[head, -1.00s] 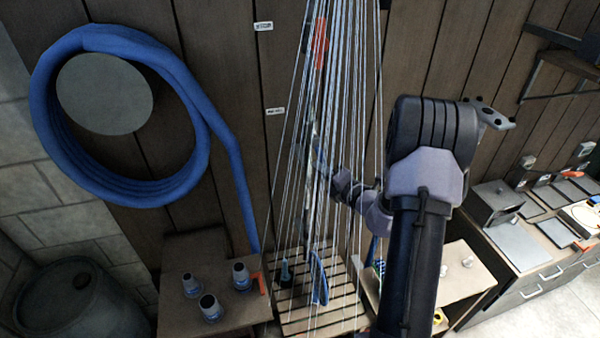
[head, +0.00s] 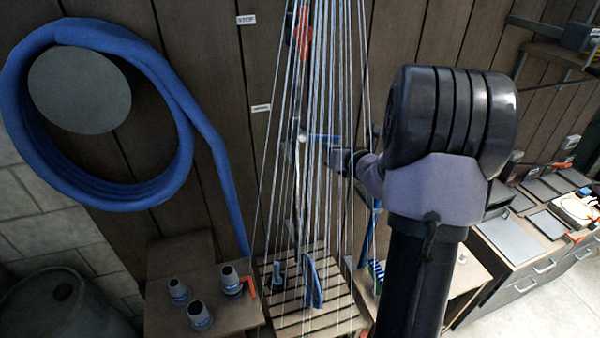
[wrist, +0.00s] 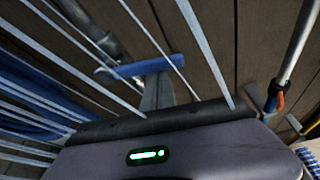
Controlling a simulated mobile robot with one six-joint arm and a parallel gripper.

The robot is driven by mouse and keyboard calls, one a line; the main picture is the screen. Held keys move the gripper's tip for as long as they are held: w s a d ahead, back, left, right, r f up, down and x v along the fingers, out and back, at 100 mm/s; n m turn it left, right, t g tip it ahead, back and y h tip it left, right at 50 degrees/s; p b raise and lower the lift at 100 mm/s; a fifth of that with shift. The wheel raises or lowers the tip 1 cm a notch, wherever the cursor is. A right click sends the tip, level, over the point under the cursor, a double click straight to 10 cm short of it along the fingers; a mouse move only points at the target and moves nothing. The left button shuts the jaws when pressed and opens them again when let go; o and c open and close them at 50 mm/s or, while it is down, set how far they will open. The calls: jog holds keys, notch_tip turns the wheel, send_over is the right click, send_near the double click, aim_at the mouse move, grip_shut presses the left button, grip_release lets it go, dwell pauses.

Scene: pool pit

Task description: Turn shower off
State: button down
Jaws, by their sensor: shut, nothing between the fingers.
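The shower is running: thin pale water streams (head: 312,200) fan down from above the head view onto a slatted wooden platform, and cross the left of the wrist view. A blue lever-like handle (head: 322,138) shows behind the streams on the dark plank wall; it is also in the wrist view (wrist: 143,67), beside a grey metal pipe fitting. My gripper (head: 336,160) is among the streams, just below the handle. In the wrist view its shut, empty fingers (wrist: 157,90) reach up to the handle and overlap it; I cannot tell whether they touch.
A coiled blue hose (head: 95,110) hangs on the left wall. Below it a wooden box (head: 160,322) carries three small bottles. The slatted platform (head: 340,312) lies beneath the streams. A drawer counter (head: 530,250) stands right. In the wrist view a metal pipe (wrist: 300,45) is at right.

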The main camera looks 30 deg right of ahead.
jog(key=shift+d+r+n+b, duration=0.2)
jog(key=shift+r+n+b, duration=0.15)
jog(key=shift+r, duration=0.15)
jog(key=shift+d+r+n+b, duration=0.15)
jog(key=shift+r+n+b, duration=0.15)
jog(key=shift+r, duration=0.35)
